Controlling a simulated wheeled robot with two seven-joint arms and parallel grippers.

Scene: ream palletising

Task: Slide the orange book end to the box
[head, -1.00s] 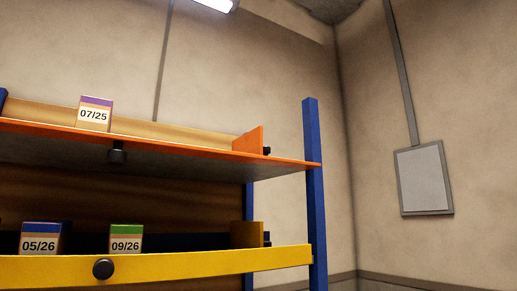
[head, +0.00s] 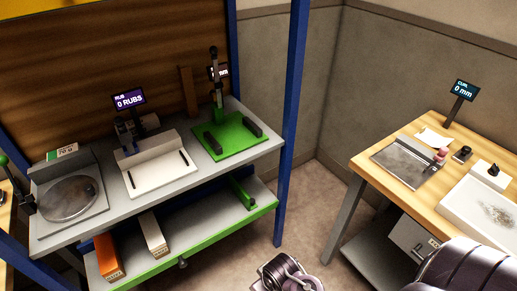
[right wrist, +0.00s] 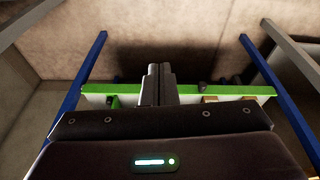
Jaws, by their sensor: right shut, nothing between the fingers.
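The orange book end and the box labelled 07/25 on the orange shelf are outside both current views; the head view now looks down at lower levels. In the right wrist view my right gripper (right wrist: 158,70) is shut and empty, its two fingers together. It points towards a green-edged shelf (right wrist: 190,90), with clear space visible around the fingers. My left gripper is not in view.
The green-edged lower shelf (head: 215,232) holds an orange box (head: 108,257), a white box (head: 153,235) and a green book end (head: 243,192). Equipment stands on the grey shelf above. A wooden worktable (head: 400,140) stands right, beyond open floor.

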